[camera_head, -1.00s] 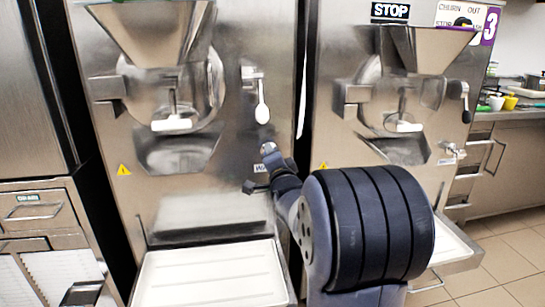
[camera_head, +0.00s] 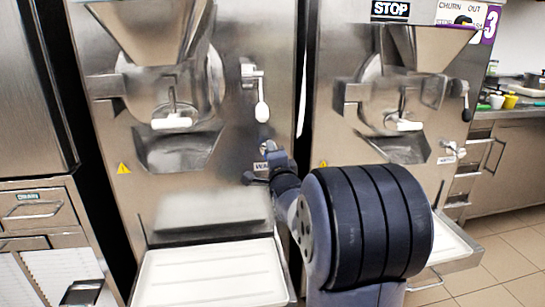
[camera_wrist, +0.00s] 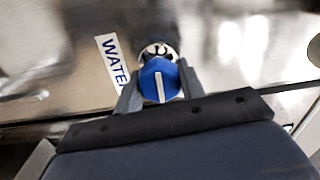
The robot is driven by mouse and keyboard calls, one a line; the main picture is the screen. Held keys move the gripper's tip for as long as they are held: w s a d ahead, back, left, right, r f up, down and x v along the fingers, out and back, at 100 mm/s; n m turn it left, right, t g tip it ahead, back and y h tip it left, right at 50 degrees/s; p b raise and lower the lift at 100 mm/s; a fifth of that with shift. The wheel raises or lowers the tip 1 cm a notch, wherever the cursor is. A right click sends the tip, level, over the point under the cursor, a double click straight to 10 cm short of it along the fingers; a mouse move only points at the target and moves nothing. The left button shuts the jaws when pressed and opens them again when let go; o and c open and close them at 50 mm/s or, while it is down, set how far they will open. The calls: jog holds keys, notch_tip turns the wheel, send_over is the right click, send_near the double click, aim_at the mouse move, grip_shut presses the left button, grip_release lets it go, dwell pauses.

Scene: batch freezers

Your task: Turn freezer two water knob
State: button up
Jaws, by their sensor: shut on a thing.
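The water knob (camera_wrist: 158,82) is blue with a white line and shows in the wrist view between my gripper's fingers. My gripper (camera_wrist: 158,95) is shut on it, one finger on each side. A white label reading "WATER" (camera_wrist: 112,62) is on the steel panel just left of the knob. In the head view my gripper (camera_head: 268,152) is at the lower right of the left freezer's (camera_head: 235,130) front panel. The knob is too small and too covered to make out clearly there.
A white lever (camera_head: 262,105) hangs above my gripper on the same freezer. A white tray (camera_head: 160,285) juts out below. Another freezer (camera_head: 335,60) stands to the right, marked 3 and STOP. Drawers (camera_head: 38,210) are at the left. Open floor (camera_head: 510,265) lies at the right.

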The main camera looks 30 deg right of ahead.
jog(key=o, duration=1)
jog(key=shift+s, duration=0.1)
jog(key=v, duration=1)
jog(key=shift+s+a+p, duration=0.1)
jog(key=shift+s+p, duration=0.25)
jog(key=x, duration=1.1)
jog(key=shift+b, duration=0.35)
jog(key=shift+s, duration=0.15)
